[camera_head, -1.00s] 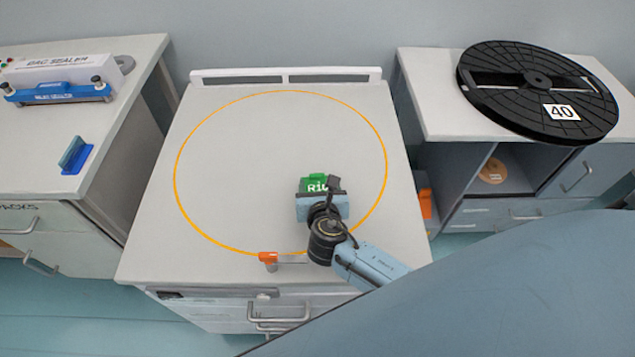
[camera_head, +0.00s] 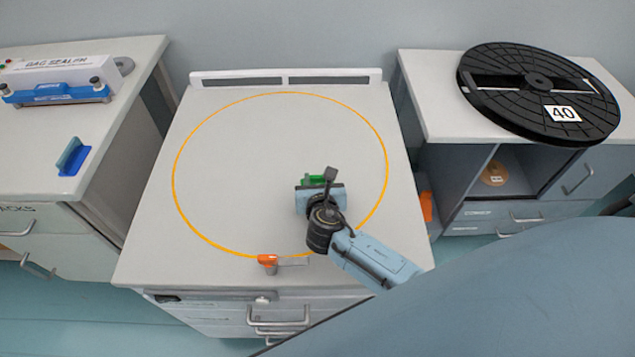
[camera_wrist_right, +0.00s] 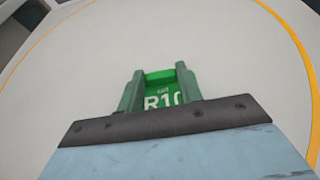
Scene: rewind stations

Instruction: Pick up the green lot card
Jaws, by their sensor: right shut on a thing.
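The green lot card (camera_head: 314,179) is at my right gripper, over the middle-right of the table inside the orange ring. In the head view the gripper (camera_head: 318,184) hides most of the card. In the right wrist view the green card (camera_wrist_right: 162,94) shows "R10" lettering and sits between the two green fingers of my right gripper (camera_wrist_right: 160,88), which is shut on it. I cannot tell how high the card is above the table. My left gripper is not in view.
A black reel (camera_head: 540,95) marked 40 lies on the right cabinet. A bag sealer (camera_head: 60,82) and a blue holder (camera_head: 74,156) stand on the left bench.

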